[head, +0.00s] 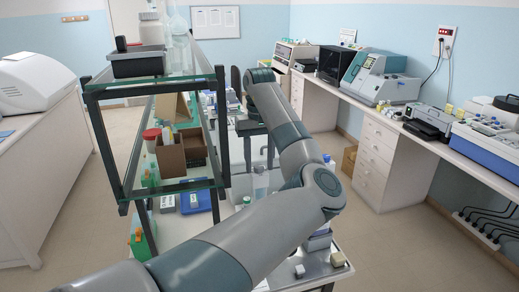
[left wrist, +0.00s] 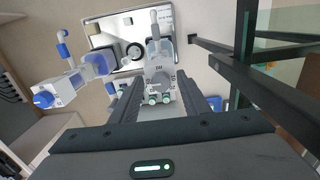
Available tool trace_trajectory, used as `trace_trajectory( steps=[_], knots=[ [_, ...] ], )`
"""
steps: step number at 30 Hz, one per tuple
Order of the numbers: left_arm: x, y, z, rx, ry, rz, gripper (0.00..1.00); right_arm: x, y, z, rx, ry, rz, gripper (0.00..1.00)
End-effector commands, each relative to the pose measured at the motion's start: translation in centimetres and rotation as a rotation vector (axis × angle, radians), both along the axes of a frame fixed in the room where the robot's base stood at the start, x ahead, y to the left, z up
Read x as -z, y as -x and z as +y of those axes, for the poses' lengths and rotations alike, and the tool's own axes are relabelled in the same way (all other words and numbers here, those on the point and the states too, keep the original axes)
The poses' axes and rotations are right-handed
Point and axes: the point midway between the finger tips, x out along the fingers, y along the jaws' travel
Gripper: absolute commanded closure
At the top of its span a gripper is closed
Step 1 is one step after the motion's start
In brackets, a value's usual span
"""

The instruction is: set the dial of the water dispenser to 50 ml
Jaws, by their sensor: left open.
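In the left wrist view, a pale grey dispenser head (left wrist: 160,72) with a clear upper part and a spout shows between my fingers. Its round face carries small dark markings, too small to read. A second dispenser (left wrist: 62,88), white with a blue knob, stands to the left, outside my fingers. I cannot tell from its look which one is the water dispenser. My left gripper (left wrist: 162,90) is open, its two black fingers on either side of the grey dispenser head. I cannot tell whether they touch it. In the head view my left arm hides most of this area. My right gripper is not in view.
A glass-shelved rack (head: 152,88) with a black tray (head: 137,66) and cardboard box (head: 180,155) stands close left of my arm. In the left wrist view, its dark frame (left wrist: 245,75) runs along the right. A bench (head: 385,128) with instruments lines the right wall.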

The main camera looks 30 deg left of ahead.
Motion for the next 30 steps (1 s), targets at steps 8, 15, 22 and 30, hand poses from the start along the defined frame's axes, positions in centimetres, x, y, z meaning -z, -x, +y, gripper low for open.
trace_trajectory(
  steps=[8, 15, 22, 30],
  knots=[
    [-1.5, -0.1, 0.0, 0.0, 0.001, -0.003, 0.58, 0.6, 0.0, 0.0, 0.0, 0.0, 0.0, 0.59],
    [-4.6, -0.1, 0.0, 0.001, 0.001, -0.004, 0.58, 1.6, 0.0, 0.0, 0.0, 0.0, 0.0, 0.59],
    [-8.3, -0.1, 0.0, 0.002, 0.001, -0.004, 0.58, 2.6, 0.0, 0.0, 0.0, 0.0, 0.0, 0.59],
    [-12.7, -0.1, 0.0, 0.002, 0.001, -0.004, 0.58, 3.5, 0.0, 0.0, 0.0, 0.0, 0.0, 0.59]
  ],
)
